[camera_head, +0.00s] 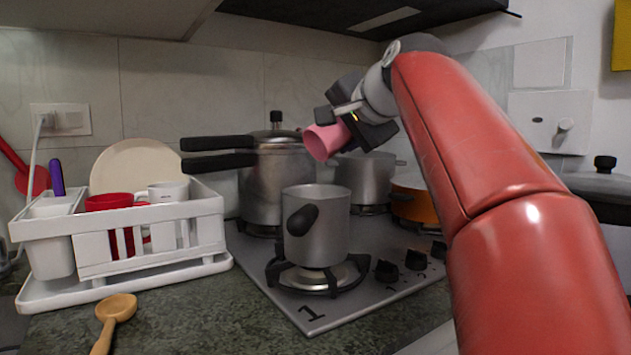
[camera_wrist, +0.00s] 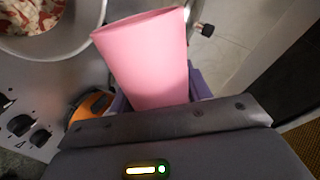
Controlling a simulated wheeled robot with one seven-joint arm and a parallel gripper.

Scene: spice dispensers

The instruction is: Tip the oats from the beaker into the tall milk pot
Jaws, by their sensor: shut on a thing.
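A pink beaker (camera_head: 322,141) is in the grip of my gripper (camera_head: 350,122) in the head view. The beaker is strongly tilted, its mouth facing down and left, above and behind the front pot's rim. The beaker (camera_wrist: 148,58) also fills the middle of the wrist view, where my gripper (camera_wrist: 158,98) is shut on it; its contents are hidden. The tall metal milk pot (camera_head: 318,235), with a dark handle, stands upright on the front burner; its inside is hidden in the head view. The wrist view shows a pot (camera_wrist: 70,52) with reddish-white contents; I cannot tell which pot it is.
A pressure cooker (camera_head: 275,180) with long dark handles, a metal pot (camera_head: 365,178) and an orange pot (camera_head: 415,202) stand behind on the stove. A white dish rack (camera_head: 95,250) is left, with a wooden spoon (camera_head: 117,308) before it. A hood (camera_head: 365,15) hangs above.

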